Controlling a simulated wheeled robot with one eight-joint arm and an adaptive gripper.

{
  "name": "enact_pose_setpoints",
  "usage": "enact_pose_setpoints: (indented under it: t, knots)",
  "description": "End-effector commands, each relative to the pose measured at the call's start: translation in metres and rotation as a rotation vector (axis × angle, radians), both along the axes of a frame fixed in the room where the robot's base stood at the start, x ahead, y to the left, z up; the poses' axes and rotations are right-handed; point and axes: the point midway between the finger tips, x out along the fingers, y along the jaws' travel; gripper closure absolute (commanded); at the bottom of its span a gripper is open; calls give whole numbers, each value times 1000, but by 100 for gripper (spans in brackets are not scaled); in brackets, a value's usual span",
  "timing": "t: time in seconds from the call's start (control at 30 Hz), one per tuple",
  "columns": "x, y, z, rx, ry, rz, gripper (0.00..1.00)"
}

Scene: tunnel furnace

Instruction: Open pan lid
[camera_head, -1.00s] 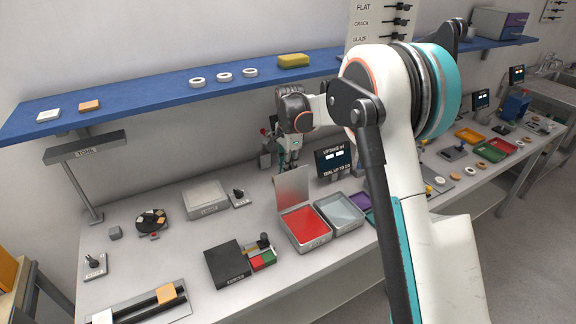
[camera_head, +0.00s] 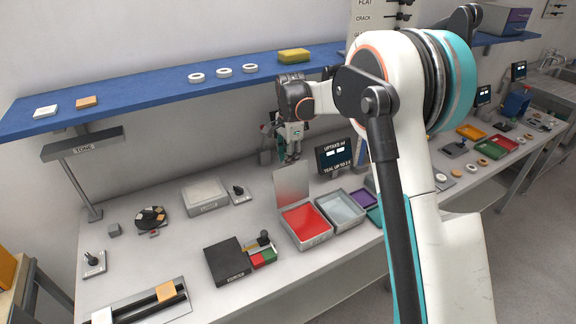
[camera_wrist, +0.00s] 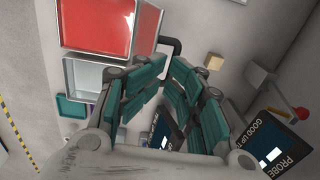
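The pan (camera_head: 325,243) is a grey box with a red inside, on the bench in the head view. Its flat grey lid (camera_head: 291,187) stands raised, roughly upright, at the pan's back edge, with a reddish reflection on its face. In the wrist view the pan's red inside (camera_wrist: 95,25) is at the upper left, with the lid (camera_wrist: 149,28) edge-on beside it and a black handle (camera_wrist: 173,43) on the lid. My gripper (camera_head: 291,159) is just above and behind the lid. Its teal fingers (camera_wrist: 171,64) converge close to the handle; whether they grip it is unclear.
A pale-lined open box (camera_head: 342,208) stands right beside the pan. A black box (camera_head: 228,262) with coloured blocks is to its left. A dark display (camera_head: 333,157) stands behind, close to my gripper. The blue shelf (camera_head: 150,99) runs above the bench.

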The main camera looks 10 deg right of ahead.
Motion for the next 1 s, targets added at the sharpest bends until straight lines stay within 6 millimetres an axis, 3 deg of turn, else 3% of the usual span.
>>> enact_pose_setpoints:
  t: [0.2, 0.4, 0.8, 0.83, 0.93, 1.0]
  knots:
    - [-3, -1, 46, 0, 0, 0, 72]
    - [-4, -1, 74, 0, 0, 0, 72]
    - [-5, -1, 83, 0, 0, 1, 72]
    - [-5, -1, 83, 0, 0, 1, 74]
    - [-6, -2, 84, 0, -3, 17, 97]
    - [-10, -5, 84, 2, -13, 63, 100]
